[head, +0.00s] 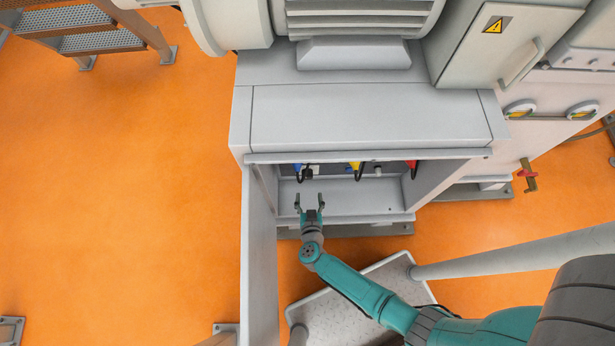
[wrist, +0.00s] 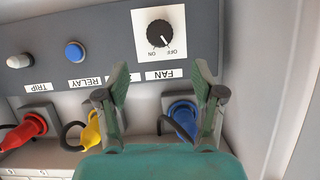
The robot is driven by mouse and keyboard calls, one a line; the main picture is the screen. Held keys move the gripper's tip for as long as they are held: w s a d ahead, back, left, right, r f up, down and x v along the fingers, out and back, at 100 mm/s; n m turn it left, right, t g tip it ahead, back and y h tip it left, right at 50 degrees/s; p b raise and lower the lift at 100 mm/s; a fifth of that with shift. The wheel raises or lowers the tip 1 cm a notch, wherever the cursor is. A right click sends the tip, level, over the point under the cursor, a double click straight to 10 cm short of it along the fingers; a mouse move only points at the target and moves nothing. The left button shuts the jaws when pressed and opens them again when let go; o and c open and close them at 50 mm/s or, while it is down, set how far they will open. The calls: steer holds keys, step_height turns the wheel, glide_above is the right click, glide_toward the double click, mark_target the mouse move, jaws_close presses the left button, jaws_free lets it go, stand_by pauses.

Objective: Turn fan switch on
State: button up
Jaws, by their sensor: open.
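The fan switch (wrist: 160,34) is a black round knob on a white plate marked ON and OFF, above a FAN label (wrist: 165,75) in the wrist view. Its white pointer mark is on the OFF side. My gripper (wrist: 166,80) is open and empty, its two fingers apart below the knob in that view, not touching it. In the head view my gripper (head: 310,202) is at the mouth of the open cabinet (head: 345,204), toward its left side. The knob itself is hard to make out there.
Blue (wrist: 184,118), yellow (wrist: 92,128) and red (wrist: 25,130) plugs with cables sit below the panel. A blue button (wrist: 75,51) and a white knob (wrist: 19,61) are left of the switch. The open cabinet door (head: 259,260) stands close left of my arm.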

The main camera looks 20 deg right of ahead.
mark_target(309, 178)
steer(key=x, duration=1)
steer(key=shift+w+d+f, duration=0.1)
steer(key=shift+w+f, duration=0.05)
steer(key=shift+w, duration=0.15)
steer(key=c, duration=1.1)
steer(key=shift+c, duration=0.2)
steer(key=m+y, duration=0.1)
steer(key=m, duration=0.1)
steer(key=m+t+y, duration=0.1)
steer(key=shift+d+m, duration=0.2)
steer(key=shift+m, duration=0.2)
steer(key=shift+s+d+f+m+t+y, duration=0.1)
steer(key=shift+m+t+y, duration=0.5)
steer(key=shift+m, duration=0.55)
steer(key=shift+f+m+t+y, duration=0.1)
steer(key=shift+m+t+y, duration=0.45)
steer(key=shift+m, duration=0.6)
